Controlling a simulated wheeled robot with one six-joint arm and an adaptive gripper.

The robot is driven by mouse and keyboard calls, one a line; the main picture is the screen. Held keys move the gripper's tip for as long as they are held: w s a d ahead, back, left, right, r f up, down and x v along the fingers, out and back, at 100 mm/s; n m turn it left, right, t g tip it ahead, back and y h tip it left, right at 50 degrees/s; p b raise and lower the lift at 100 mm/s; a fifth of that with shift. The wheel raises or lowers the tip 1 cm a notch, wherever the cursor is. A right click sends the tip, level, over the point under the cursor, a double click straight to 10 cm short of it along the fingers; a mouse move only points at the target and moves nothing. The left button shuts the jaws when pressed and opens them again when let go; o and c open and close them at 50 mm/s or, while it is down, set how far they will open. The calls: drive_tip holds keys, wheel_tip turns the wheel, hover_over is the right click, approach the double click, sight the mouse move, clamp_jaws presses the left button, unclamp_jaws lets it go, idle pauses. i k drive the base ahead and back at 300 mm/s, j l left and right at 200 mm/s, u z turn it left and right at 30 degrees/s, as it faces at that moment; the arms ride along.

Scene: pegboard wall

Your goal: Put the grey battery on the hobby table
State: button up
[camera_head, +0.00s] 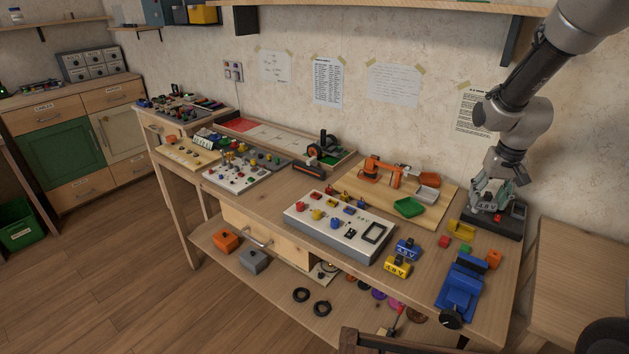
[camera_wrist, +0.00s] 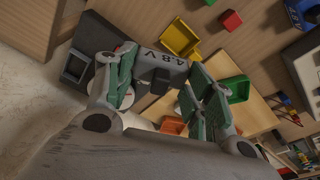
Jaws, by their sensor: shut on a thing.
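The grey battery (camera_wrist: 172,66), marked "4.8 V", is between the fingers of my gripper (camera_wrist: 160,78) in the wrist view. My gripper is shut on it. In the head view my gripper (camera_head: 488,192) is at the back right of the hobby table (camera_head: 283,205), over a black charger-like unit (camera_head: 512,229). The battery is small and partly hidden there. I cannot tell whether it still touches the black unit, which also shows in the wrist view (camera_wrist: 92,48).
A blue battery (camera_head: 408,248) and a yellow battery (camera_head: 397,267) stand near the front edge. A grey control panel (camera_head: 338,228) fills the middle. Bare wood shows between the yellow battery and the vise.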

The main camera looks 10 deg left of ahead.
sight(279, 195)
drive_tip(key=j+u, duration=0.4)
drive_tip(key=j, duration=1.2)
drive_tip(key=i+j+u, duration=0.1)
drive_tip(key=i+u, duration=0.2)
drive_tip(key=i, duration=0.45)
